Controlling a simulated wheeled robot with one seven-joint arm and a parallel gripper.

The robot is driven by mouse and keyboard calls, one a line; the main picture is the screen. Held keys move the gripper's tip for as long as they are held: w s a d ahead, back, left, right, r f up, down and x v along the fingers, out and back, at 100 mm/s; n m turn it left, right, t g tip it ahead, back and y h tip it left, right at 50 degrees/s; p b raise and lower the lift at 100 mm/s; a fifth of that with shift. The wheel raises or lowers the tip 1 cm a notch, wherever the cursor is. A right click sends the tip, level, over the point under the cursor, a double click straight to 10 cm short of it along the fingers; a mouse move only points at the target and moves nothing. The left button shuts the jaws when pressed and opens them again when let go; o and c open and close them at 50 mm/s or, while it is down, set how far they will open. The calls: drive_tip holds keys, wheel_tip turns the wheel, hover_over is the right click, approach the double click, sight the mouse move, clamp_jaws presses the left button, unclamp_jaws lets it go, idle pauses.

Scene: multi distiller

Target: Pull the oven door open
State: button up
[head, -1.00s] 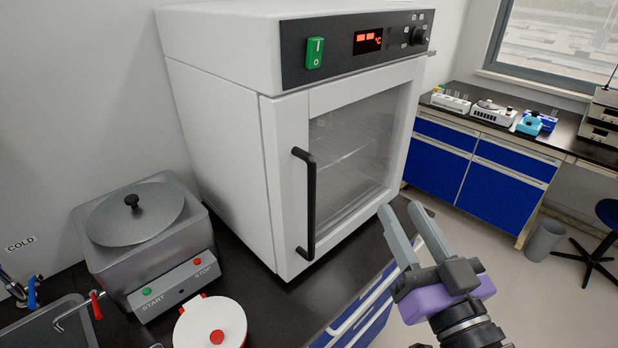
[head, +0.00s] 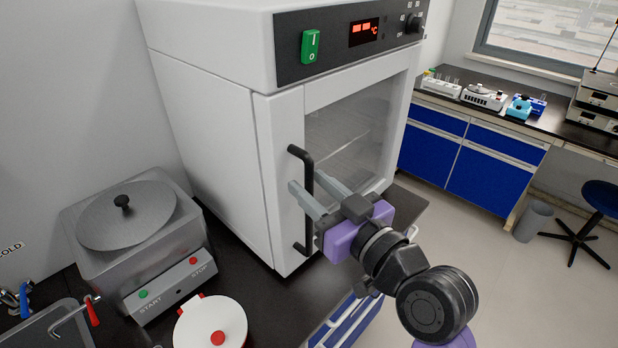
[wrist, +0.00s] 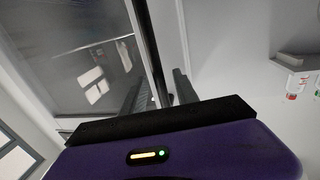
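The white oven (head: 212,160) stands on the dark bench with its door (head: 285,190) closed. The door has a glass window (head: 350,140) and a black vertical bar handle (head: 308,238) on its left side. My gripper (head: 304,186) is at the handle, with its two grey fingers apart and pointing at the door. In the head view one finger lies on each side of the bar. The wrist view also shows the dark handle (wrist: 150,45) running between the open fingers (wrist: 160,92). I cannot tell whether either finger touches the bar.
A metal water bath (head: 130,235) with a lid and a white pot (head: 210,322) with a red knob stand on the bench left of my gripper. The floor (head: 480,260) to the right is open. Blue cabinets (head: 490,190) and a stool (head: 600,200) are farther back.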

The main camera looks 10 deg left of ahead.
drive_tip(key=shift+w+a, duration=0.4)
drive_tip(key=shift+w, duration=0.05)
clamp_jaws()
idle(1.2)
